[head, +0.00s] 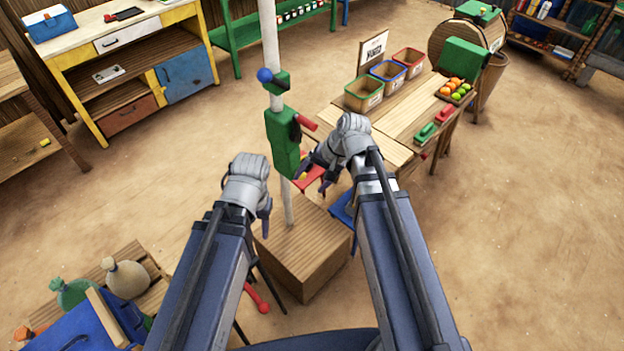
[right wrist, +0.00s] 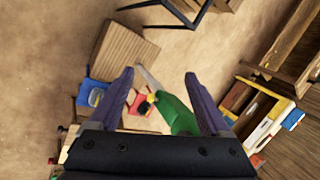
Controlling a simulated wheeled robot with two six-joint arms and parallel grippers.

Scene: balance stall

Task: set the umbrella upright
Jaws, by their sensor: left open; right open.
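A white pole (head: 270,40), which I take to be the umbrella's, stands on a wooden block (head: 305,250) and runs out of the top of the head view. The canopy is out of view; I cannot tell how far the pole leans. A green housing (head: 284,145) with a red handle (head: 306,122) is on the pole, below a blue knob (head: 264,75) on a green collar. My left gripper (head: 264,212) is open, left of the pole's lower part. My right gripper (head: 318,182) is open, right of the housing. In the right wrist view, the green housing (right wrist: 174,114) shows between its fingers.
A bench (head: 400,125) with colored bins and fruit stands right of the pole. A yellow-framed cabinet (head: 125,65) is at the back left. Sacks (head: 127,278) and a blue box (head: 75,325) lie at the lower left. The floor at right is clear.

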